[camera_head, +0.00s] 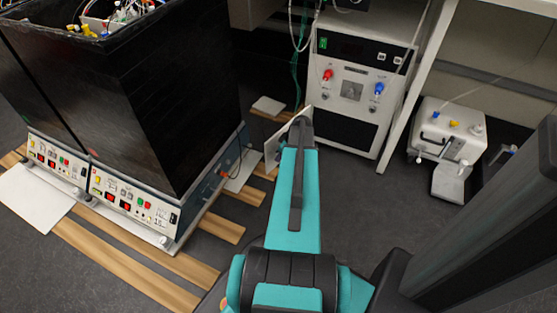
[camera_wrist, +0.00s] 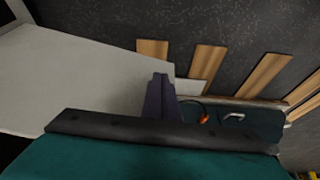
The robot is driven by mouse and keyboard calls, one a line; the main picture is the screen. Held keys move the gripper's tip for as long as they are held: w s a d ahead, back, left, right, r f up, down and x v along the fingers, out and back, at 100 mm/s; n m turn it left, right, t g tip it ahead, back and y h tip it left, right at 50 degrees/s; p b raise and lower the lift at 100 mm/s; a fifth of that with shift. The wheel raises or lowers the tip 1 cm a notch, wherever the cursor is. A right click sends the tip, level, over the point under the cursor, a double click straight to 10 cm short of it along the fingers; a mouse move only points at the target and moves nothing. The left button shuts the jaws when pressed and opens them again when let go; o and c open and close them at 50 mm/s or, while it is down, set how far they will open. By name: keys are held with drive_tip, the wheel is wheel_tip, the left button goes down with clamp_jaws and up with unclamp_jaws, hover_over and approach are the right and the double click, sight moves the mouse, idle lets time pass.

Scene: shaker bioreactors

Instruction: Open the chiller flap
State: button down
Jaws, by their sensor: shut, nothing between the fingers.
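A white cabinet with a red and a blue fitting, which looks like the chiller (camera_head: 362,82), stands at the back centre in the head view. A tilted white panel (camera_head: 272,148) shows just left of my arm's far end; I cannot tell if it is the flap. A large pale panel (camera_wrist: 75,78) fills the left of the wrist view. My gripper (camera_wrist: 160,80) is shut and empty, its dark fingers beside or over that panel's right edge. Whether they touch it, I cannot tell.
A tall black shaker unit (camera_head: 160,100) with control panels stands at left on wooden slats (camera_head: 125,262).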

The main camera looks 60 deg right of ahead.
drive_tip(key=s+r+p, duration=0.3)
drive_tip(key=s+r, duration=0.4)
drive_tip(key=r, duration=0.2)
drive_tip(key=shift+s+a+r, duration=0.15)
drive_tip(key=shift+s+a, duration=0.15)
drive_tip(key=shift+s, duration=0.05)
idle(0.7)
